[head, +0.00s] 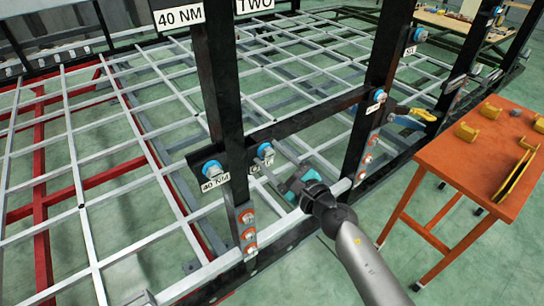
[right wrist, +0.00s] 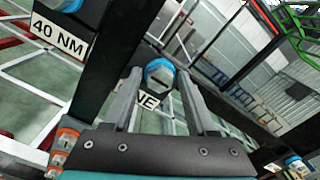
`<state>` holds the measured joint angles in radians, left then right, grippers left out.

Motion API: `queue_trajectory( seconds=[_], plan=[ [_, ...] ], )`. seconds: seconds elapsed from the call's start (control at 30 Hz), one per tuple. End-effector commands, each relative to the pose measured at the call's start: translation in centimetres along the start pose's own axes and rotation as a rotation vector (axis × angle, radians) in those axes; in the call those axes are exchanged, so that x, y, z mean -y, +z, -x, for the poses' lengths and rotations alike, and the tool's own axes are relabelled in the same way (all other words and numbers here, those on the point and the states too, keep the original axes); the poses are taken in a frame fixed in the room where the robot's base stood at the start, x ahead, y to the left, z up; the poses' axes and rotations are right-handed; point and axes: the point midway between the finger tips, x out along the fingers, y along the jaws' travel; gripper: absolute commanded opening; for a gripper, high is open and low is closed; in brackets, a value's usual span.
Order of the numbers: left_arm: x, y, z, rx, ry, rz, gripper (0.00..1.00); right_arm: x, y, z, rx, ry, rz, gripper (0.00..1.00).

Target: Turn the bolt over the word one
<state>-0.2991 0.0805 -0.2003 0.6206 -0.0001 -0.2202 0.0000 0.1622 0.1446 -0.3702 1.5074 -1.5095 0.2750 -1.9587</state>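The bolt over the word one (right wrist: 160,78) is a silver hex head with a blue ring, on a black upright of the chassis. In the right wrist view it shows between my fingertips, above a white label (right wrist: 148,100) whose visible letters read "NE". My right gripper (right wrist: 158,88) is open, one finger on each side of the bolt head; I cannot tell whether either finger touches it. In the head view my right gripper (head: 268,160) reaches the crossbar from the lower right and partly hides the bolt and label. My left gripper is not in view.
Left of the upright is another blue-ringed bolt (head: 212,169) over a "40 NM" label (head: 215,183). More bolts with orange rings (head: 248,233) run down the post below. An orange table (head: 450,165) with yellow parts stands at the right. Green floor is clear between table and chassis.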

Motion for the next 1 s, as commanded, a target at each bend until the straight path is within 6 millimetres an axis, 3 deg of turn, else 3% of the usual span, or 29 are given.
queue_trajectory(
  seconds=[0.03,0.5,1.0],
  plan=[
    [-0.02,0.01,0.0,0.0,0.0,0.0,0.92,0.0,-0.02,0.02,0.0,0.0,0.0,0.51],
    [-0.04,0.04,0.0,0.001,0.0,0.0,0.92,0.0,-0.03,0.05,-0.001,0.0,0.0,0.0],
    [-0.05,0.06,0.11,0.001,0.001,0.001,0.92,0.02,-0.04,0.07,-0.001,0.001,-0.059,0.0]
  ],
)
